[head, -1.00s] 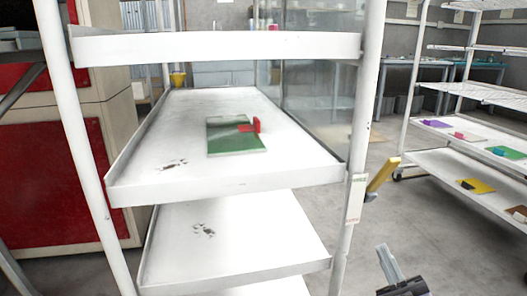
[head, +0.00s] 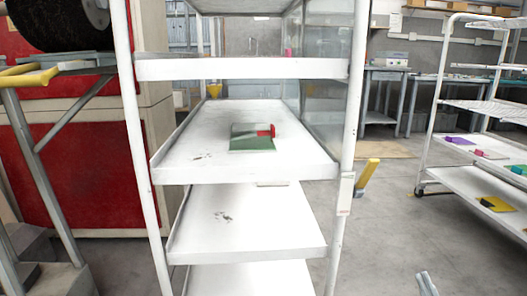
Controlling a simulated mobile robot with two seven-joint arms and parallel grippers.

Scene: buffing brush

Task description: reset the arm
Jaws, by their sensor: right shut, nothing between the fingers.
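My right gripper (head: 427,284) shows only in part at the bottom edge of the head view, to the right of the white shelf rack. Its fingers are together and hold nothing. The rest of my right arm is out of the picture. My left gripper is not in the view. A green board (head: 252,144) with a red piece (head: 266,131) on it lies on a middle shelf (head: 190,173) of the rack, well apart from my right gripper.
A second rack (head: 437,110) with coloured items stands at the right. A red and beige machine (head: 80,150) with a dark round brush (head: 60,22) is at the left.

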